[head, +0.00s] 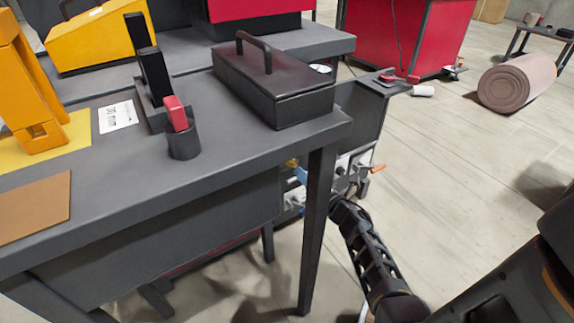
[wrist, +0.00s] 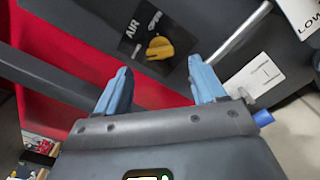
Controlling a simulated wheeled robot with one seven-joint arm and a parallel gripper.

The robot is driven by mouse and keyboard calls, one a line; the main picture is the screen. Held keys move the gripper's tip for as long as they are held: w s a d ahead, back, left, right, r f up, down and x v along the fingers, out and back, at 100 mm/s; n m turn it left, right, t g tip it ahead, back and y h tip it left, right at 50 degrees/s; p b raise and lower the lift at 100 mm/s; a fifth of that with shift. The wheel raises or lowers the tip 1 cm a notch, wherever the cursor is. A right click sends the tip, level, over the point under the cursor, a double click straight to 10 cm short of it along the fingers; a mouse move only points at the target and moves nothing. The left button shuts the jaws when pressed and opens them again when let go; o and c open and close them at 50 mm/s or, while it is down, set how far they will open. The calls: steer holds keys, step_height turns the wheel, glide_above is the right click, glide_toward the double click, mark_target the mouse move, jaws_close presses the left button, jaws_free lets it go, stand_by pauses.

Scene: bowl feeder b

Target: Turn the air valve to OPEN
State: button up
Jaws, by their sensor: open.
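The air valve's yellow knob (wrist: 160,47) sits on a dark plate (wrist: 143,27) marked "AIR" in the wrist view. Smaller lettering on the plate is too blurred to read, so I cannot tell the knob's setting. My gripper (wrist: 160,65) is open, with its two blue fingers on either side below the knob. They appear apart from it, with nothing between them. In the head view, a small yellow part (head: 292,163) shows beside a blue finger of my gripper (head: 300,175), under the table's right end; the table leg hides part of that area.
In the wrist view, a metal rod (wrist: 240,37) and a pale switch plate (wrist: 255,75) lie right of the knob. An orange-tipped lever (head: 377,169) sticks out near my wrist in the head view.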

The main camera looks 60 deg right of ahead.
mark_target(295, 164)
steer(key=b+x, duration=0.2)
steer(key=x, duration=0.5)
steer(key=shift+w, duration=0.15)
steer(key=c, duration=1.1)
steer(key=shift+o, duration=0.2)
